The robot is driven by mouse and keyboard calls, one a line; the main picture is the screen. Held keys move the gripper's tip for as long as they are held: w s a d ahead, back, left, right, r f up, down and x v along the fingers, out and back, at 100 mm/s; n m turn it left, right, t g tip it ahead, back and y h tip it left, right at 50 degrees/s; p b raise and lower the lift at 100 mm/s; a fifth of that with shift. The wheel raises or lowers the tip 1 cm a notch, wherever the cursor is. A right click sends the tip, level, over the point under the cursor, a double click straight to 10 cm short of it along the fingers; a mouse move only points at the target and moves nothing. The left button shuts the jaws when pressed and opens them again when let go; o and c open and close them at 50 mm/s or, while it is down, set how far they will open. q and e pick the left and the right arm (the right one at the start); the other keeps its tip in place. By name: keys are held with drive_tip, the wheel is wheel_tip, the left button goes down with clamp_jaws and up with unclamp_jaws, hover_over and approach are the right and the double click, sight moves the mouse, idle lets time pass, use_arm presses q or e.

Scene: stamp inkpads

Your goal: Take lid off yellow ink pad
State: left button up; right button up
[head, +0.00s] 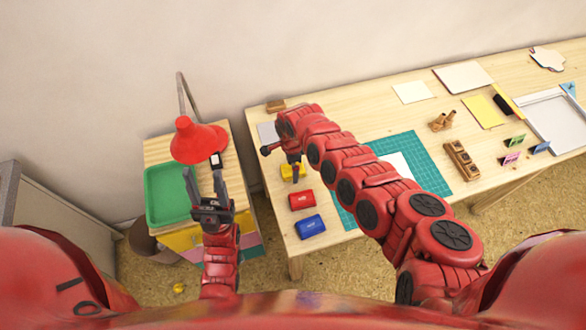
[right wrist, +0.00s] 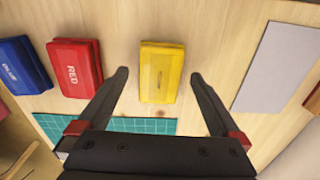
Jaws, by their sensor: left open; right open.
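The yellow ink pad (right wrist: 162,73) sits on the wooden table with its yellow lid on top. In the right wrist view it lies ahead of and between the fingers of my open right gripper (right wrist: 158,85), with room on both sides. In the head view my right gripper (head: 295,170) is over the yellow ink pad (head: 287,171) and hides part of it. My left gripper (head: 205,182) is open and empty near the small side cabinet, away from the pads.
A red pad (head: 302,201) and a blue pad (head: 310,227) lie in a row with the yellow one. A green cutting mat (head: 415,155) and a grey sheet (right wrist: 278,66) are nearby. A red lamp (head: 195,140) and green tray (head: 165,193) stand on the side cabinet.

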drive_tip(key=shift+c, duration=0.3)
drive_tip(key=c, duration=1.3)
drive_tip(key=shift+c, duration=0.2)
drive_tip(key=shift+r, duration=0.15)
